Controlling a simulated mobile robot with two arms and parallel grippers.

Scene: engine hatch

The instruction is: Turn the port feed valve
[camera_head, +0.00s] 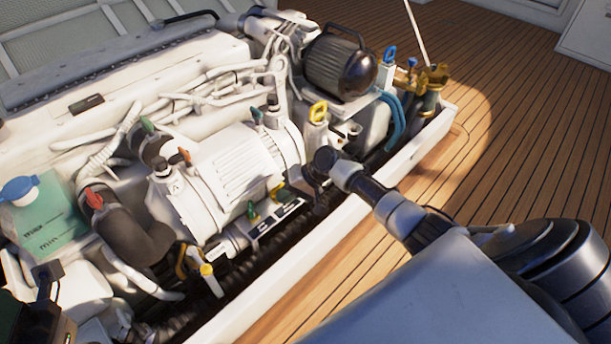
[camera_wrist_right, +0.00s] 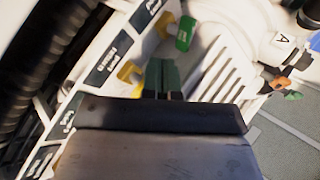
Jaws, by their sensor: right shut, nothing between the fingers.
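A labelled strip (camera_head: 270,226) runs along the front of the white engine, with small green and yellow handles by it. In the right wrist view, labelled plates (camera_wrist_right: 108,60) lie beside a yellow handle (camera_wrist_right: 130,74) and a green handle (camera_wrist_right: 184,34). The label text is too blurred to tell which is the port feed valve. My right gripper (camera_head: 308,178) is near the engine's front edge, right of the strip; its fingertips (camera_wrist_right: 163,76) are shut and empty, close to the yellow handle. Contact cannot be told. Part of my left gripper (camera_head: 45,285) seems to show at lower left, its fingers unclear.
Other handles stand around: a larger yellow one (camera_head: 318,111), a blue one (camera_head: 390,54) and a red one (camera_head: 93,198). The white hatch rim (camera_head: 265,290) borders the bay; wooden deck (camera_head: 520,130) is open at right.

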